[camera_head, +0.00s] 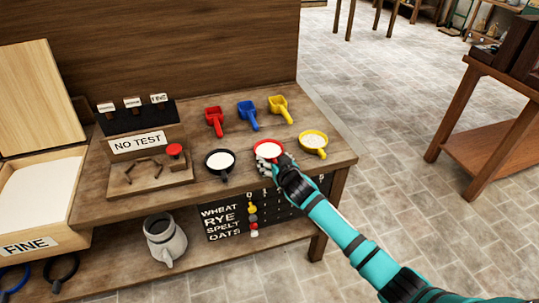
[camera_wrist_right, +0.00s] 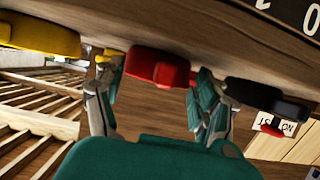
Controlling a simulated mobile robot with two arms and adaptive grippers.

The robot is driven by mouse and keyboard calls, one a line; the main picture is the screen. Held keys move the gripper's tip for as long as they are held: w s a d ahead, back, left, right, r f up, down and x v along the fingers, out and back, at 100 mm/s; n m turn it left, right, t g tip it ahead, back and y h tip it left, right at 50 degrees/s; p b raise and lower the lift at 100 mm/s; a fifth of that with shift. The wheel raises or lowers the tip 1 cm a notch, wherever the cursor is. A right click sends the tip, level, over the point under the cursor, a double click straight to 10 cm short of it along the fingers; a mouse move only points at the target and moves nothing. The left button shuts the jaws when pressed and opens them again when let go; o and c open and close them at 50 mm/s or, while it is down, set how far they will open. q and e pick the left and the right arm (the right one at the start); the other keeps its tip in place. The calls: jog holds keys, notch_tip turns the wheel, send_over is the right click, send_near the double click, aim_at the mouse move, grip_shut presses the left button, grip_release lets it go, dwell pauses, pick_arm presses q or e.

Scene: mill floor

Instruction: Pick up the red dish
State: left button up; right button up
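The red dish (camera_head: 257,156), with white contents, sits at the front edge of the wooden table, between a black dish and a yellow dish. My right gripper (camera_head: 277,164) is at its front side, partly covering it. In the right wrist view the red dish (camera_wrist_right: 152,68) shows between the two spread fingers of my right gripper (camera_wrist_right: 157,75). The fingers look open, one on each side; whether either touches the dish I cannot tell. My left gripper is not in view.
A black dish (camera_head: 219,172) and a yellow dish (camera_head: 314,151) flank the red one closely. Red (camera_head: 214,121), blue (camera_head: 247,116) and yellow (camera_head: 281,110) scoops lie behind. A NO TEST stand (camera_head: 139,143) is left. A jug (camera_head: 165,240) stands on the lower shelf.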

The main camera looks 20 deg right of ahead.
grip_shut()
dwell(0.6)
